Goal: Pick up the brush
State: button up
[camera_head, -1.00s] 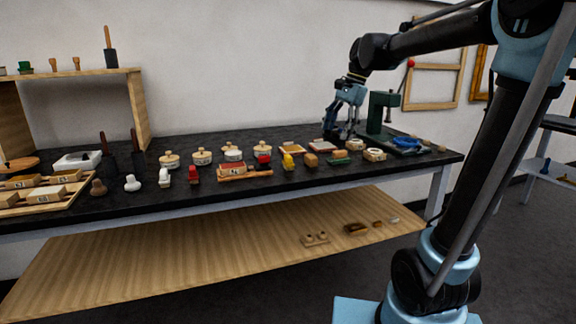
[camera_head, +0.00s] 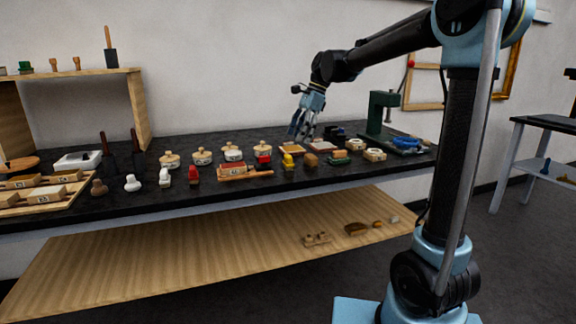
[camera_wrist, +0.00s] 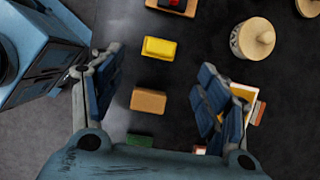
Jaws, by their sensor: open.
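I cannot tell for sure which piece is the brush. My gripper (camera_head: 299,134) is open and empty above the back right part of the black workbench (camera_head: 225,200), its fingers pointing down. In the wrist view, its spread fingers (camera_wrist: 161,62) frame a small tan block (camera_wrist: 148,100), with a yellow block (camera_wrist: 159,48) above it and a green piece (camera_wrist: 139,140) partly hidden below. These seem to match the yellow piece (camera_head: 288,163), tan block (camera_head: 311,161) and green piece (camera_head: 339,158) in the head view. The fingers touch none of them.
A green press (camera_head: 379,116) stands behind and to the right. Round lidded pots (camera_head: 201,157) and red pieces (camera_head: 193,174) sit to the left. A dark-ended tool with a wooden handle (camera_head: 109,50) stands on the wooden shelf. The lower shelf (camera_head: 190,250) holds several small pieces.

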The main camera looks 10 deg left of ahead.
aim_at(289, 155)
jog(key=x, duration=0.4)
jog(key=shift+f, duration=0.15)
jog(key=shift+x, duration=2.75)
jog(key=shift+s+a, duration=0.2)
jog(key=shift+c, duration=0.5)
jog(key=c, duration=1)
